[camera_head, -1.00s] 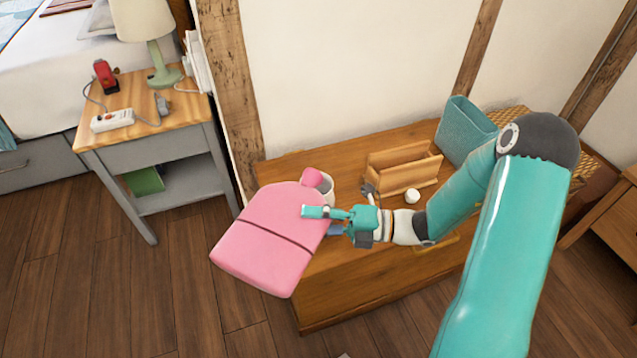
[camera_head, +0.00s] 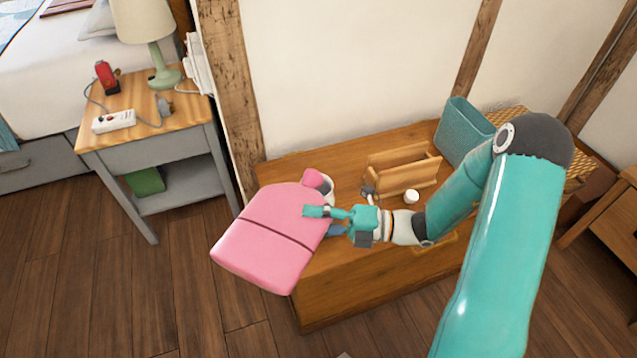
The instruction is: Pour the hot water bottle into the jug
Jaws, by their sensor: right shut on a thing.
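The pink hot water bottle (camera_head: 268,238) is held in the air over the front left of the wooden chest, its neck end pointing up and away toward the jug. My right gripper (camera_head: 322,216) is shut on its right side. The white jug (camera_head: 328,187) stands on the chest behind the bottle's neck and is mostly hidden by it. The neck overlaps the jug's rim in the picture; I cannot tell whether they touch. No water shows. My left gripper is not in view.
The wooden chest (camera_head: 350,297) also bears a wooden letter rack (camera_head: 402,172), a small white round item (camera_head: 411,196) and a teal bin (camera_head: 463,130). A grey nightstand (camera_head: 150,155) with a lamp (camera_head: 150,35) stands at left. Floor between is clear.

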